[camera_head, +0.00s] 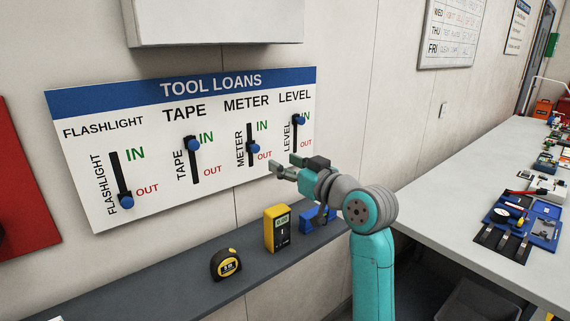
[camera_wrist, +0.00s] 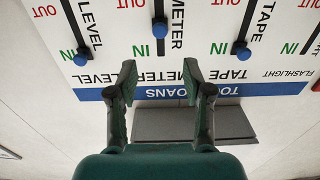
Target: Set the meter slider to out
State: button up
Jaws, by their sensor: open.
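The white TOOL LOANS board (camera_head: 85,150) hangs on the wall with several vertical sliders. The meter slider's blue knob (camera_head: 253,147) sits in the lower part of its black slot, close to the red OUT label (camera_head: 265,155) and below the green IN. In the wrist view, where the board appears upside down, the meter knob (camera_wrist: 160,28) is away from the IN end of its slot. My gripper (camera_head: 285,163) is open and empty in front of the board, to the lower right of the knob. In the wrist view my gripper (camera_wrist: 160,80) has its fingers spread, and the knob lies beyond their tips.
The tape knob (camera_head: 193,143) and level knob (camera_head: 297,119) are near IN; the flashlight knob (camera_head: 126,202) is near OUT. A grey shelf (camera_head: 180,292) below holds a tape measure (camera_head: 225,264) and yellow meter (camera_head: 278,229). A grey box (camera_head: 215,22) overhangs the board.

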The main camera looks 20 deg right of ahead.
jog(key=shift+r, duration=0.1)
jog(key=c, duration=0.3)
jog(key=shift+n+h, duration=0.4)
jog(key=shift+n, duration=0.2)
jog(key=r, duration=0.2)
jog(key=a+r, duration=0.1)
jog(key=r, duration=0.3)
jog(key=shift+s+a, duration=0.15)
jog(key=shift+s, duration=0.15)
grip_shut()
send_near(249, 138)
jog(key=w+r, duration=0.1)
jog(key=w+a+r, duration=0.1)
jog(key=w+r, duration=0.1)
jog(key=r, duration=0.1)
jog(key=shift+w+a+r, duration=0.1)
jog(key=shift+w+a, duration=0.25)
jog(key=shift+a, duration=0.05)
jog(key=f, duration=0.2)
jog(key=shift+w+d+f, duration=0.15)
jog(key=shift+d+f, duration=0.05)
jog(key=shift+f, duration=0.1)
jog(key=shift+w+f, duration=0.1)
jog(key=shift+f, duration=0.5)
